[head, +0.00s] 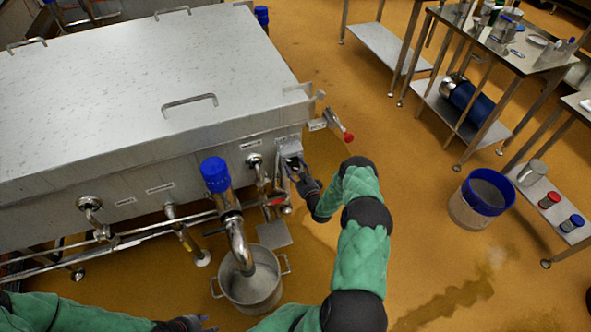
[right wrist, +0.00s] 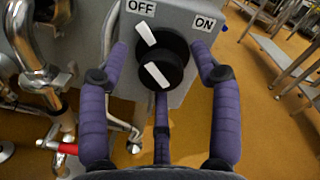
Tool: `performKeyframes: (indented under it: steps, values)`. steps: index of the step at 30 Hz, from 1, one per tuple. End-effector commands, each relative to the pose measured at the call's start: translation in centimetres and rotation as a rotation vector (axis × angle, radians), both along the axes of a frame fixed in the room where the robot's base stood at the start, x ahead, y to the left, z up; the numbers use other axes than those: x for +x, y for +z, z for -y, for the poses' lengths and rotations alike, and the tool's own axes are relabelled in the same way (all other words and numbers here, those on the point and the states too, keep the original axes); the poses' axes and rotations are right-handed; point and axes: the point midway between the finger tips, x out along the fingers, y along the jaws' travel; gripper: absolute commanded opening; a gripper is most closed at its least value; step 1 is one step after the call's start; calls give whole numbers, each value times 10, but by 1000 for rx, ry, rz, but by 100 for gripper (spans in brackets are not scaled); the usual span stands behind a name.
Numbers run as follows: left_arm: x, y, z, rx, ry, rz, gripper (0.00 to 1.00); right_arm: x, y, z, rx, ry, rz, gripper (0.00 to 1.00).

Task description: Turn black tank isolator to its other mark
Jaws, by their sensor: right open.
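The black tank isolator (right wrist: 174,55) is a round knob on a grey box (right wrist: 185,15) with OFF and ON labels. White marks on the knob lean up and left, toward the OFF label (right wrist: 140,7); the ON label (right wrist: 205,23) is to the right. My right gripper (right wrist: 160,58) is open, its purple-sleeved fingers on either side of the knob with gaps visible and a third finger below it. In the head view my right gripper (head: 300,176) is at the box on the tank's corner. My left gripper (head: 190,324) is at the bottom edge, partly cut off.
A steel tank (head: 130,90) fills the left. A blue-capped pipe (head: 215,175) runs down to a steel pot (head: 250,288). A red-ended lever (head: 340,128) sticks out beside the box.

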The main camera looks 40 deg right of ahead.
Motion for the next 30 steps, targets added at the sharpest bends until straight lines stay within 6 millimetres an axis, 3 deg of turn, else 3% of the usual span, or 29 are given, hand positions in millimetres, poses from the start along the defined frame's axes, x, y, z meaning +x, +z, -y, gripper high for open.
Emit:
performKeyframes:
  steps: [13, 14, 18, 20, 30]
  values:
    - [0, -4, 0, 0, 0, 0, 40, 12, 1, 3, 1, 1, 1, 64]
    - [0, -4, 0, 0, 0, 0, 40, 12, 1, 3, 1, 1, 1, 61]
    - [0, -4, 0, 0, 0, 0, 40, 12, 1, 3, 1, 1, 1, 22]
    - [0, -4, 0, 0, 0, 0, 40, 12, 1, 3, 1, 1, 1, 8]
    - [0, -4, 0, 0, 0, 0, 40, 13, 2, 2, 23, 3, 12, 8]
